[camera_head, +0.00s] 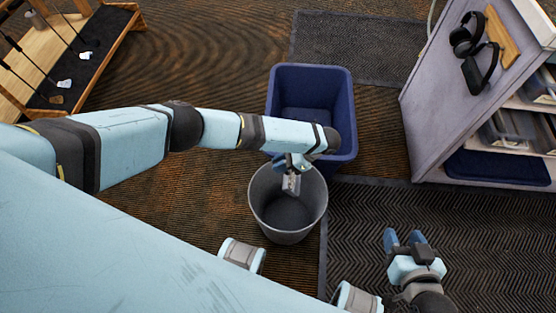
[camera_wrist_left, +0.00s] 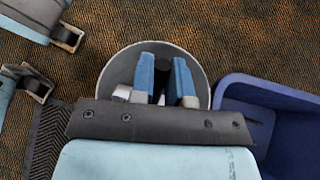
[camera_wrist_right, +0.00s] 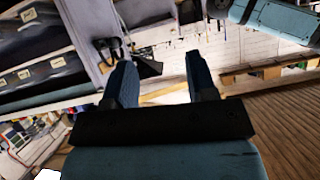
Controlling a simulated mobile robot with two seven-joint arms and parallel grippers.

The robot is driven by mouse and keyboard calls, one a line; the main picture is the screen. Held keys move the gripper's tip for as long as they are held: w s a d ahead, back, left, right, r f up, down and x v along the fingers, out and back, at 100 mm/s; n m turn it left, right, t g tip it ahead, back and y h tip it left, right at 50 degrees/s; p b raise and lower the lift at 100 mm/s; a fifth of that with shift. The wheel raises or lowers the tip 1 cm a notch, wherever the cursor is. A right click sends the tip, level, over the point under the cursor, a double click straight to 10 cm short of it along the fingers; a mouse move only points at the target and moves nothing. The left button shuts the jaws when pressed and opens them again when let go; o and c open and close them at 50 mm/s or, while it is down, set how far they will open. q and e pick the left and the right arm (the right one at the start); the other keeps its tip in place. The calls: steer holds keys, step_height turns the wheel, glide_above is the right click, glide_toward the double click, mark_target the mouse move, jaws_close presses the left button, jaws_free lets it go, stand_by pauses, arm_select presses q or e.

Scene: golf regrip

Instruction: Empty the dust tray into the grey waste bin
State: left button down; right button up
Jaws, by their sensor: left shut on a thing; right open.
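The grey waste bin (camera_head: 256,213) stands on the floor in the middle of the head view, and its rim also shows in the left wrist view (camera_wrist_left: 112,72). My left gripper (camera_head: 290,168) is over the bin's opening near its back rim. In the left wrist view my left gripper (camera_wrist_left: 168,72) is shut on a black handle (camera_wrist_left: 161,76). The dust tray (camera_head: 291,185) appears as a small grey piece below the gripper, tilted down over the bin. Much of it is hidden, and its contents cannot be made out. My right gripper (camera_head: 405,240) is open and empty over the dark mat.
A dark blue bin (camera_head: 347,120) stands right behind the grey one. A grey shelf unit (camera_head: 425,110) with headphones (camera_head: 467,35) is at the right. A wooden rack with golf clubs (camera_head: 110,30) is at the upper left. The ribbed dark mat (camera_head: 370,205) is clear.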

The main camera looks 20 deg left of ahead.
arm_select(q)
steer(key=shift+w+d+r+y+p, duration=0.1)
steer(key=shift+d+r+y+p, duration=0.35)
steer(key=shift+d+p, duration=0.3)
steer(key=shift+d+f+g+y, duration=0.1)
steer(key=shift+f+g+y, duration=0.05)
steer(key=shift+g+y, duration=0.15)
steer(key=shift+w+d+p, duration=0.15)
steer(key=shift+d+p, duration=0.05)
steer(key=shift+p, duration=0.3)
steer(key=shift+d+f+y, duration=0.1)
steer(key=shift+f+y, duration=0.05)
steer(key=shift+y, duration=0.2)
steer(key=shift+w+d+g+y, duration=0.1)
steer(key=shift+d+g+y, duration=0.2)
steer(key=shift+y, duration=0.1)
arm_select(e)
steer(key=shift+d, duration=0.3)
arm_select(q)
steer(key=shift+r, duration=0.2)
arm_select(e)
steer(key=shift+r, duration=0.25)
steer(key=shift+f, duration=0.15)
